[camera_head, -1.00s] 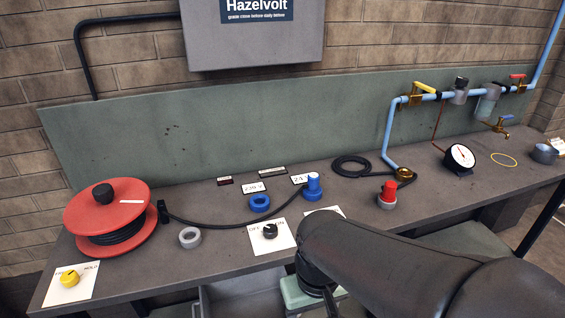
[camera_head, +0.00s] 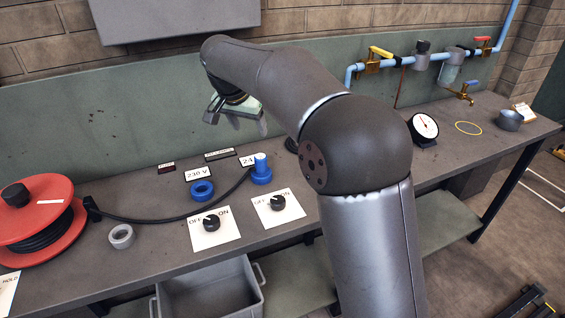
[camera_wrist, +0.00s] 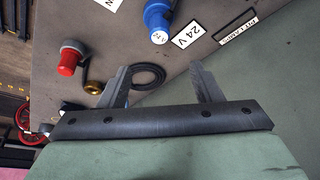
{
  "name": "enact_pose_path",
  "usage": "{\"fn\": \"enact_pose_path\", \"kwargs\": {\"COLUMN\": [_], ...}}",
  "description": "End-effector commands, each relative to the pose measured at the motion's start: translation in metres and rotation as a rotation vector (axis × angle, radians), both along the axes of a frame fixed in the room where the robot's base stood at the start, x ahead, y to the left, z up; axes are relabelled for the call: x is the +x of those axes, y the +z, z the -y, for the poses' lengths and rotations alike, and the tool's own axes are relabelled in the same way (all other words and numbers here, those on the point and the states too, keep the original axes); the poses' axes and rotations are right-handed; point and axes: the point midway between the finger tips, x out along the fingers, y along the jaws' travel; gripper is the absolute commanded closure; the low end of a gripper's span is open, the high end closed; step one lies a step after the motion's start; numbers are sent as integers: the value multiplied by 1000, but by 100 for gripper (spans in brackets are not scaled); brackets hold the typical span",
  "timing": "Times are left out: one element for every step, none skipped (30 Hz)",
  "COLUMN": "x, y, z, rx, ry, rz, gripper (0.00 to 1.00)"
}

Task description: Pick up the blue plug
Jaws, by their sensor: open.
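The blue plug (camera_head: 261,163) stands upright in a blue base on the bench by the 24 V label, with a black cable at it. It also shows at the top of the wrist view (camera_wrist: 158,18). My gripper (camera_head: 236,122) is open and empty, in the air above the back of the bench, higher than the plug and apart from it. Its spread fingers show in the wrist view (camera_wrist: 162,72), with the plug beyond them. A blue ring socket (camera_head: 202,191) lies left of the plug by the 230 V label.
A red cable reel (camera_head: 40,215) stands at the left. A grey ring (camera_head: 121,237) and two black knobs on white OFF/ON plates, the left one (camera_head: 211,222), sit in front. A red-capped fitting (camera_wrist: 70,58) and black coil (camera_wrist: 148,76) show in the wrist view. Blue pipework (camera_head: 395,62) runs at right.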

Motion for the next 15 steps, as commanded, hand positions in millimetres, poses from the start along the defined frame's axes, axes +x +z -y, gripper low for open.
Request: {"fn": "enact_pose_path", "kwargs": {"x": [3,4,7,9,11,14,16,19,22,24,26,30,31,33,35], "y": [-6,-11,-18,-23,-30,-38,-44,-50,-59,-65,-70,-77,-83,-88,-93], "z": [1,2,3,5,6,7,8,9,11,12,13,14,15,16,16], "rx": [-1,-1,-1,0,-1,-1,-1,0,-1,-1,-1,0,0,0,0], "ry": [-2,-2,-2,-3,-3,-2,-2,-3,-2,-2,-2,-2,-2,-1,0], "rz": [-2,-2,-3,-2,-4,-5,-5,-3,-5,-5,-4,-3,-3,-4,-3], "gripper": [41,41,41,41,41,41,41,41,41,41,41,41,41,41,41]}}
